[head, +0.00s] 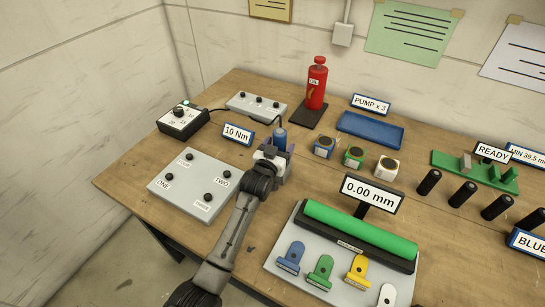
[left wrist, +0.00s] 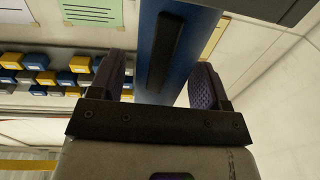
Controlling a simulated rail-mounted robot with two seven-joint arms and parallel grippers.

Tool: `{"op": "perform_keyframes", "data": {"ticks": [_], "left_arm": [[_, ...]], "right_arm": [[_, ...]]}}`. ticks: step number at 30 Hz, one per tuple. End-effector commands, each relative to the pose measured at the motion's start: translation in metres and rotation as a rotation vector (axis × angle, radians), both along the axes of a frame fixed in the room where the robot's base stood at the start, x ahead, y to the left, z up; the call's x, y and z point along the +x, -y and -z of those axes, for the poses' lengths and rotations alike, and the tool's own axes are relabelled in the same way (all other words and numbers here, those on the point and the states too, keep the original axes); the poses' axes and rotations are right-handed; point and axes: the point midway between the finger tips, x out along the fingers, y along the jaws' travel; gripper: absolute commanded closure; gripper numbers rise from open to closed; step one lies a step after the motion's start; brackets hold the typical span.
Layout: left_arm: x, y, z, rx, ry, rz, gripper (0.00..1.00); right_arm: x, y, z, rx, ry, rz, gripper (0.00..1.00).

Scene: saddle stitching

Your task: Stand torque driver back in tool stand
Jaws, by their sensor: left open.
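The blue torque driver (head: 280,139) looks upright, with a dark cord at its top, just behind the 10 Nm sign's right side. My left gripper (head: 273,152) is at the driver and hides its lower part. In the left wrist view, the driver's blue body (left wrist: 170,50) with a dark strip passes between the two spread purple fingers of my left gripper (left wrist: 157,80). A gap shows beside the left finger; contact at the right finger cannot be told. The tool stand cannot be made out; the gripper covers that spot. My right gripper is not in view.
A torque controller box (head: 183,121) is at the left, its cord running to the driver. A grey button panel (head: 193,184) lies left of my arm. Small coloured tins (head: 354,157) stand close right of the driver. The 10 Nm sign (head: 237,134) is close left.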

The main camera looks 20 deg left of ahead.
Motion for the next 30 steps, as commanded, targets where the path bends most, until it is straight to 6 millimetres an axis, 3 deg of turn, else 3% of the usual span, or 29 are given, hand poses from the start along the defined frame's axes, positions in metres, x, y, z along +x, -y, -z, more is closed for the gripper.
{"op": "perform_keyframes", "data": {"ticks": [18, 30], "left_arm": [[-0.099, -0.003, 0.002, 0.000, -0.003, 0.000, 0.30], [-0.118, -0.003, 0.002, 0.000, -0.002, 0.000, 0.30]], "right_arm": [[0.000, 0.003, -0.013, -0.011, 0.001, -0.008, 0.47], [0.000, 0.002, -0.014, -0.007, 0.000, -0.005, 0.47]]}}
